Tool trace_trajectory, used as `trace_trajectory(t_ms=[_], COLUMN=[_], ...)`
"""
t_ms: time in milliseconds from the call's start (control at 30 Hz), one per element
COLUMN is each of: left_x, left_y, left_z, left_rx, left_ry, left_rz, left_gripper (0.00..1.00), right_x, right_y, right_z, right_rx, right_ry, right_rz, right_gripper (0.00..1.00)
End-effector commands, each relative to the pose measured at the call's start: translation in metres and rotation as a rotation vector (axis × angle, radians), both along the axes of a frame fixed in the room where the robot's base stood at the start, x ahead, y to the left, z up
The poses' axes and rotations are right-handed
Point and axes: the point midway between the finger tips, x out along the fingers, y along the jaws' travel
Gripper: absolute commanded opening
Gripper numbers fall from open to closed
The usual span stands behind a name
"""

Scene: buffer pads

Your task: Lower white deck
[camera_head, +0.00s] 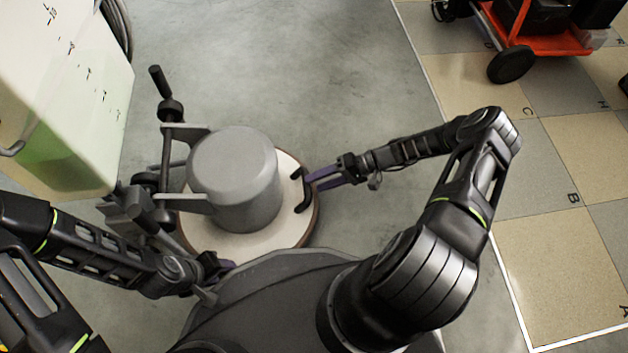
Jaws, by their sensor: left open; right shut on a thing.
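The white deck (288,226) is a round disc with a brown rim, part of a floor buffer. A grey motor housing (237,172) stands on its middle. A black handle (300,189) sits on the deck's right side. My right gripper (312,183), with purple fingers, is shut on this handle. My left gripper (226,266) is open at the deck's near edge, partly hidden by my arm and body. I cannot tell from this view whether the deck touches the floor.
A black upright with a handle (160,85) and grey brackets joins the buffer at the left. A white and green tank (70,95) stands at upper left. An orange cart (535,38) stands on the checkered tiles (560,240) at upper right. Grey floor (290,75) beyond the deck is clear.

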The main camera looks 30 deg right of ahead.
Motion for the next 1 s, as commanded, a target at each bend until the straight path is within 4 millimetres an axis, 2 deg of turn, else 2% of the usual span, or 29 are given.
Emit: trace_trajectory(t_ms=[33, 200, 333, 1000], left_x=[-0.001, -0.002, -0.003, -0.003], left_y=[0.0, -0.001, -0.001, -0.001], left_z=[0.005, 0.012, 0.014, 0.014], left_rx=[0.001, 0.002, 0.003, 0.003], left_ry=[0.001, 0.001, 0.002, 0.001], left_rz=[0.0, -0.001, -0.002, -0.002], left_gripper=[0.43, 0.43, 0.43, 0.43], right_x=[-0.004, -0.009, -0.013, -0.013], right_y=[-0.015, -0.037, -0.047, -0.049], right_z=[0.004, 0.02, 0.027, 0.029], right_rx=[-0.016, -0.008, -0.002, 0.004], right_ry=[0.003, -0.001, -0.002, -0.004], right_rz=[-0.009, -0.008, -0.008, -0.005], right_gripper=[0.43, 0.43, 0.43, 0.43])
